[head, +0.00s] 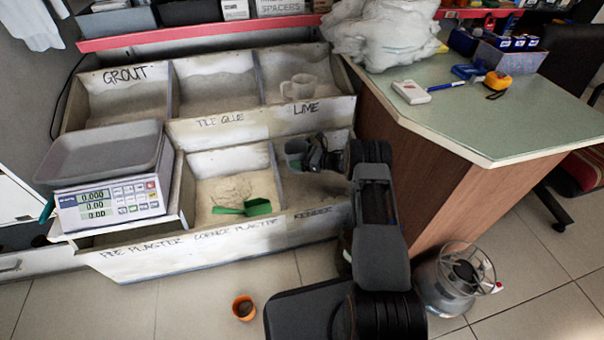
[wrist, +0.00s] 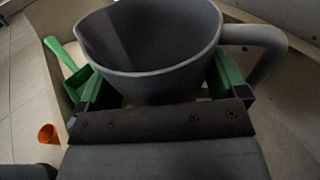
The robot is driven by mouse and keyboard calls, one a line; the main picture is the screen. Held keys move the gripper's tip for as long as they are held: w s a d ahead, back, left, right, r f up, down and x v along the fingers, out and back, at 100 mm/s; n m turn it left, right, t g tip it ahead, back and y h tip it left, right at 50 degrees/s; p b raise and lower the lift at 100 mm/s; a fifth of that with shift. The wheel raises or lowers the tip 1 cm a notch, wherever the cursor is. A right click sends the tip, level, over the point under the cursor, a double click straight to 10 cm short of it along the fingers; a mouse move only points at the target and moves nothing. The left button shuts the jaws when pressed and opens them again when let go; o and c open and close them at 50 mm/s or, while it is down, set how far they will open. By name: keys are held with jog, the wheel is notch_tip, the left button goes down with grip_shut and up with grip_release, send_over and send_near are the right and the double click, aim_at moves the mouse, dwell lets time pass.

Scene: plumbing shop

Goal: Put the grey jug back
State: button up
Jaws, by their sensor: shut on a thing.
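The grey jug (wrist: 150,55) fills the upper middle of the wrist view, with its open mouth showing and its handle to the right. No contents show in the part of its inside that I see. My gripper (wrist: 157,84) is shut on the jug's body, one green finger on each side. In the head view the jug (head: 295,151) is small and partly hidden by my gripper (head: 308,157). It is at the lower right bin (head: 318,190), labelled like "RENDER". I cannot tell whether the jug touches the bin or its contents.
A pale jug-like cup (head: 299,87) sits in the LIME bin. A green scoop (head: 245,208) lies in the lower middle bin. A scale (head: 112,195) stands at left. The counter (head: 480,110) is close on the right. An orange pot (head: 243,308) stands on the floor.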

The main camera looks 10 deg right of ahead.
jog(key=shift+s+d+f+n+g+y+b, duration=0.15)
jog(key=shift+f+n+y+b, duration=0.15)
jog(key=shift+f, duration=0.45)
jog(key=shift+s+d+f+n+g+y+b, duration=0.1)
jog(key=shift+f+n+g+y+b, duration=0.2)
jog(key=shift+f, duration=0.45)
jog(key=shift+f+b, duration=1.7)
jog(key=shift+f, duration=1.5)
jog(key=shift+f, duration=0.55)
jog(key=o, duration=0.7)
